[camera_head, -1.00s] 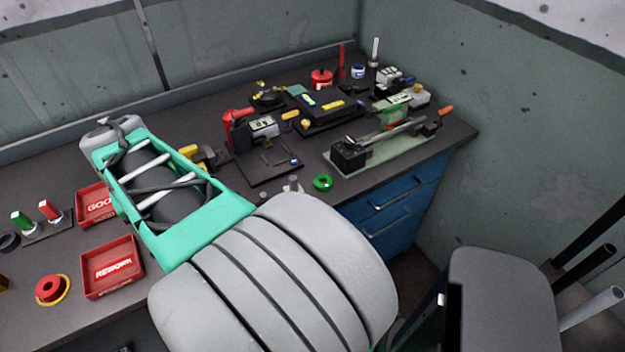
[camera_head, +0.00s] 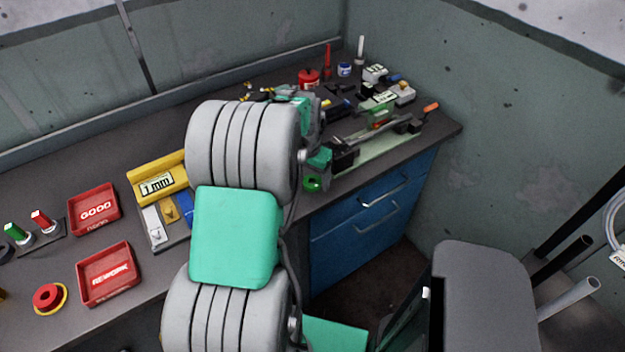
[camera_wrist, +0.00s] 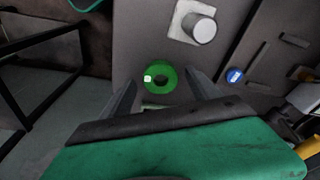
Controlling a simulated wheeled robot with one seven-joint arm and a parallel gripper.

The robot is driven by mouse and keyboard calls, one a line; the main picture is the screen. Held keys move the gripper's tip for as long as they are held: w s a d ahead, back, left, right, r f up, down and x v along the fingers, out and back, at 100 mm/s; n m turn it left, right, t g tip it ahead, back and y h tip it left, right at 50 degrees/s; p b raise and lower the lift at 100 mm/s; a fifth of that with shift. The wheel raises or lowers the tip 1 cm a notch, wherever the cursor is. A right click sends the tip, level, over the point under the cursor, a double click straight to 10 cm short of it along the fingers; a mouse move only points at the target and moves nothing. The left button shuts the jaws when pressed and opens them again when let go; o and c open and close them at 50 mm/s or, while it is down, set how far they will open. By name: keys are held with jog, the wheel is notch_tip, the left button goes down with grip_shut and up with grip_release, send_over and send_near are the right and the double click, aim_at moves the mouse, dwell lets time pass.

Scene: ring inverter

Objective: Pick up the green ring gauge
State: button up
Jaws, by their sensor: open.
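My gripper (camera_wrist: 165,82) is open above the ring. Its two dark fingers stand apart, one to the left and one to the right of the ring in the picture. I cannot tell the height between fingertips and ring. My arm hides much of the gripper in the head view.
A grey cylinder on a pale square base (camera_wrist: 198,27) stands close to the ring. A pale green plate with a lever fixture (camera_head: 372,150) lies to the right. Red GOOD (camera_head: 94,228) and REWORK (camera_head: 128,293) trays are at left. Blue drawers (camera_head: 350,238) are below the front edge.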

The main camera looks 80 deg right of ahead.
jog(key=shift+f, duration=0.25)
jog(key=c, duration=1.5)
grip_shut()
jog(key=shift+r, duration=0.15)
